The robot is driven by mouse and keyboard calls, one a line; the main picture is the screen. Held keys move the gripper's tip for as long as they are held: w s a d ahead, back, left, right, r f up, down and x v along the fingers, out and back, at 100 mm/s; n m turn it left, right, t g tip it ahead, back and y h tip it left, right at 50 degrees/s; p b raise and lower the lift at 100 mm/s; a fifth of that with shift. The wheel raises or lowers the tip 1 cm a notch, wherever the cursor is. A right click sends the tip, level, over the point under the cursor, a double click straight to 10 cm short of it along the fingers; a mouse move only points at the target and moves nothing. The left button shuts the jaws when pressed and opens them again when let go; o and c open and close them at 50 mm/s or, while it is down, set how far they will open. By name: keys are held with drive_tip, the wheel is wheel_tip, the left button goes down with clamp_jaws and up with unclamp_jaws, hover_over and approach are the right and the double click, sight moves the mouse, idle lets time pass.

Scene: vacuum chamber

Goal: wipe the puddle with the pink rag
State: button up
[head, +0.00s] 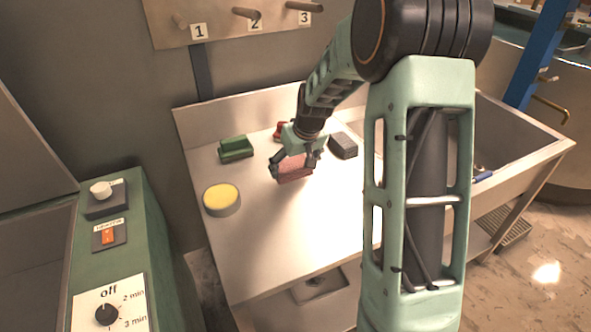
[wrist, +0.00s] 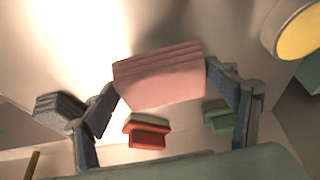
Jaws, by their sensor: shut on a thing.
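The pink rag (head: 294,168) is a folded, layered block. My gripper (head: 296,162) is shut on it, with one finger at each end. In the wrist view, the rag (wrist: 160,80) spans between the two fingertips (wrist: 159,82). The rag is over the steel worktop (head: 250,245), close to its surface; I cannot tell whether it touches. I cannot make out a puddle; bright glare covers the worktop right of and in front of the rag, and my arm hides part of it.
A yellow-topped round container (head: 221,198) stands left of the rag. A green block (head: 235,148), a red block (head: 279,130) and a grey block (head: 344,145) lie toward the back. A sink basin (head: 510,130) is at right. The front left worktop is clear.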

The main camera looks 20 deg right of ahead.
drive_tip(key=shift+r+p, duration=1.05)
drive_tip(key=shift+r, duration=1.15)
